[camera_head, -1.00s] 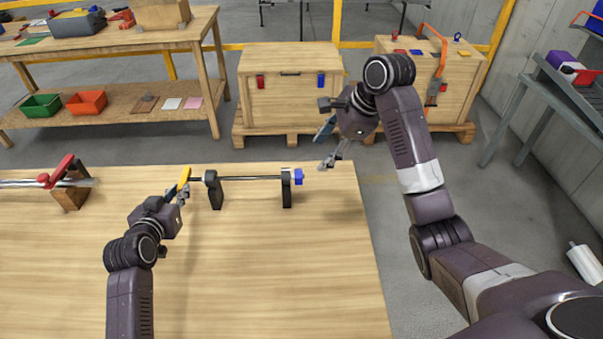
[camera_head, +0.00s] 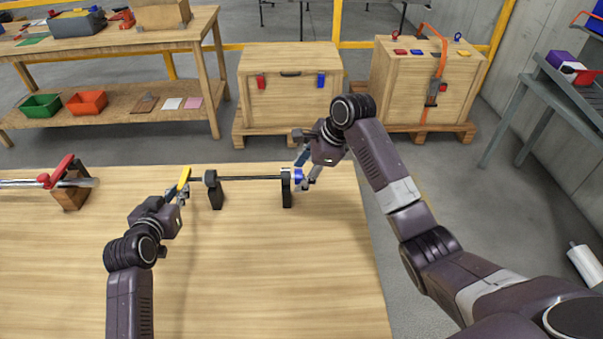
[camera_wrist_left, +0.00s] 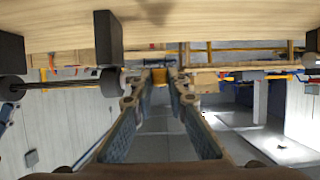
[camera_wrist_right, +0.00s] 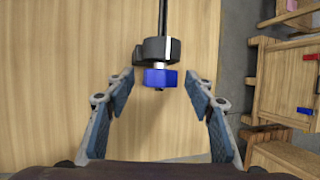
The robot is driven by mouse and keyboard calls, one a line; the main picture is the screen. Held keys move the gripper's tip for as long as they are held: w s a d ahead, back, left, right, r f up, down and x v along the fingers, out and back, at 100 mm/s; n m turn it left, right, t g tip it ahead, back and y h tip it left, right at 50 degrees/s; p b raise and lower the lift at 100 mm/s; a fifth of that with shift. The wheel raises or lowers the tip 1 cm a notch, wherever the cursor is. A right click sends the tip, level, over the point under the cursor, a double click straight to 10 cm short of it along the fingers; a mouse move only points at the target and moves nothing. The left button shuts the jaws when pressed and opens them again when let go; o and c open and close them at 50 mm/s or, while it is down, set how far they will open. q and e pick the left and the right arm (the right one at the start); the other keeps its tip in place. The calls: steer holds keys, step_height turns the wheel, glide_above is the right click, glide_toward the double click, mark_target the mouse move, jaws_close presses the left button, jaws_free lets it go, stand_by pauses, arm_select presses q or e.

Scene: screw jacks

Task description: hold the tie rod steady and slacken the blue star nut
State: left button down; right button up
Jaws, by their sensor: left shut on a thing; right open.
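The tie rod (camera_head: 250,178) runs level through two dark upright supports (camera_head: 216,196) on the wooden bench. The blue star nut (camera_head: 299,176) is at its right end, just outside the right support. My left gripper (camera_head: 183,192) is shut on the yellow handle (camera_head: 184,177) at the rod's left end; the handle also shows between the fingertips in the left wrist view (camera_wrist_left: 160,77). My right gripper (camera_head: 307,181) is open at the nut. In the right wrist view the nut (camera_wrist_right: 161,78) lies between the spread fingertips, with a gap on each side.
A red-handled clamp (camera_head: 62,172) on a wooden block sits at the bench's left. The bench top (camera_head: 250,270) in front of the rod is clear. Wooden crates (camera_head: 290,90) and a shelf table (camera_head: 150,110) stand behind, beyond the bench.

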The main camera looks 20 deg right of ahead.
steer(key=shift+f, duration=0.1)
steer(key=c, duration=1.2)
steer(key=shift+o, duration=0.2)
steer(key=shift+f, duration=0.1)
steer(key=t, duration=0.3)
steer(key=shift+s+a+f+n+t+h, duration=0.2)
steer(key=shift+s+f+n+t+h, duration=0.1)
steer(key=shift+s+n+h, duration=0.1)
steer(key=t, duration=0.2)
steer(key=n+t+h, duration=0.1)
steer(key=t, duration=0.1)
steer(key=shift+s+a+f, duration=0.1)
steer(key=shift+s+f, duration=0.05)
steer(key=shift+f, duration=0.05)
steer(key=n+t, duration=0.1)
steer(key=t, duration=0.4)
steer(key=shift+f+n, duration=0.35)
steer(key=shift+n, duration=0.05)
steer(key=shift+f+n+t, duration=0.1)
steer(key=shift+n+t, duration=0.6)
steer(key=shift+t, duration=0.9)
